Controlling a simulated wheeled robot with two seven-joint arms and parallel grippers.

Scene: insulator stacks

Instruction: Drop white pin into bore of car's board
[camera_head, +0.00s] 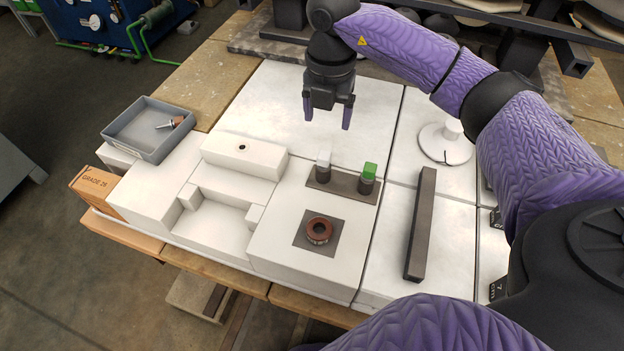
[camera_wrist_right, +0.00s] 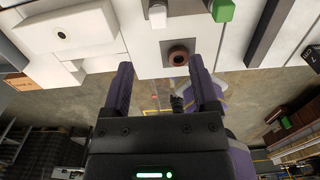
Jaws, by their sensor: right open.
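The white pin (camera_head: 323,159) stands upright in a dark two-place rack (camera_head: 343,185), next to a green-topped pin (camera_head: 368,171). The white pin also shows at the top of the right wrist view (camera_wrist_right: 157,15). A long white block (camera_head: 245,154) with a small dark bore (camera_head: 242,147) in its top lies left of the rack; the block shows at upper left in the right wrist view (camera_wrist_right: 62,35). My right gripper (camera_head: 328,114) is open and empty, above and behind the white pin, touching nothing visible. My left gripper is not in view.
A brown ring (camera_head: 319,231) sits on a dark square plate in front of the rack. A dark bar (camera_head: 421,225) lies to the right. A grey tray (camera_head: 150,129) holding a small part stands at left. A white round piece (camera_head: 445,143) is at right. The white surface behind the rack is clear.

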